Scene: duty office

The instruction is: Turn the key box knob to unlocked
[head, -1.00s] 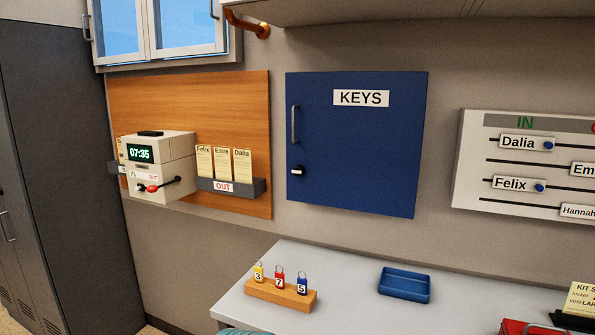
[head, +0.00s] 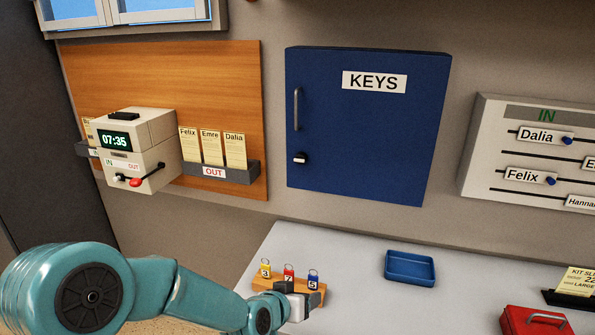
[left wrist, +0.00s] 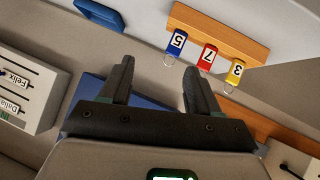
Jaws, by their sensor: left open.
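The blue key box (head: 362,135) hangs on the wall, its door marked KEYS and closed. Its knob (head: 300,158), black with a light mark, sits at the lower left of the door, below the grey handle (head: 297,109). My left gripper (head: 299,303) is low in the head view, over the desk by the tag block, well below the box. In the left wrist view my left gripper (left wrist: 158,80) is open with nothing between its fingers. The box shows there only as a blue patch (left wrist: 150,120) behind the gripper; the knob is hidden in that view. My right gripper is not in view.
A wooden block (head: 268,284) with yellow, red and blue numbered tags stands on the desk beside my left gripper. A blue tray (head: 410,268) and a red box (head: 536,321) lie further right. A time clock (head: 138,150) and card rack (head: 218,173) are left of the key box.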

